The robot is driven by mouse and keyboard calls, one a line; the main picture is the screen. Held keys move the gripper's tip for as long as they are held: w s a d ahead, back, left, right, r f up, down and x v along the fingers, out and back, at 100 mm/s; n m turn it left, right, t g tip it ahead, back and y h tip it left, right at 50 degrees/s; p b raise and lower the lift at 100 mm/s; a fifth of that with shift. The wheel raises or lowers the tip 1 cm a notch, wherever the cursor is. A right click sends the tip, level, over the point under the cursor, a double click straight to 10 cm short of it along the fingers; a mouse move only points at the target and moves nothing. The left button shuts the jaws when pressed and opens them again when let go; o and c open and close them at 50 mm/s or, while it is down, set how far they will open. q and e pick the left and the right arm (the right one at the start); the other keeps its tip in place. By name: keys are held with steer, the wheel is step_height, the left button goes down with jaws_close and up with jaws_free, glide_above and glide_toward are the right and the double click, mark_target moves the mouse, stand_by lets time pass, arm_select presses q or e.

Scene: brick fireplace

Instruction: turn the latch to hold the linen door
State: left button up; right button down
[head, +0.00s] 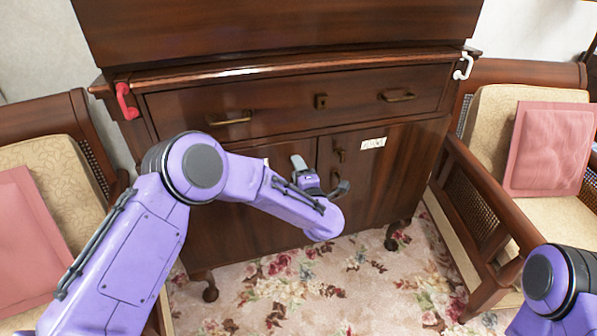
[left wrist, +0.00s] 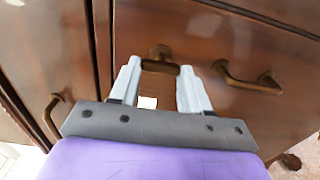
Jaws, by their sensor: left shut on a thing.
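The dark wooden cabinet (head: 270,75) has two doors under a wide drawer. My left gripper (head: 299,162) is in front of the left door, near the gap between the doors. In the left wrist view, its two pale fingers (left wrist: 161,70) are on either side of a small brass latch (left wrist: 160,53) and closed on its bar. In the head view, this latch is hidden behind my gripper. A white label (left wrist: 147,102) shows between the fingers, too small to read. A similar latch (head: 341,154) is on the right door (head: 400,175). My right gripper is out of view.
A brass door handle (left wrist: 248,78) is close beside the held latch. The drawer (head: 290,105) above is shut. Chairs with pink cushions (head: 550,148) flank the cabinet. A floral carpet (head: 330,290) lies in front. A red hook (head: 127,101) and white hook (head: 463,66) stick out at the cabinet's sides.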

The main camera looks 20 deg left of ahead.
arm_select(q)
steer(key=o, duration=1.1)
steer(key=shift+c, duration=0.2)
steer(key=shift+s, duration=0.1)
steer(key=v, duration=1)
steer(key=shift+d, duration=0.2)
steer(key=shift+s, duration=0.15)
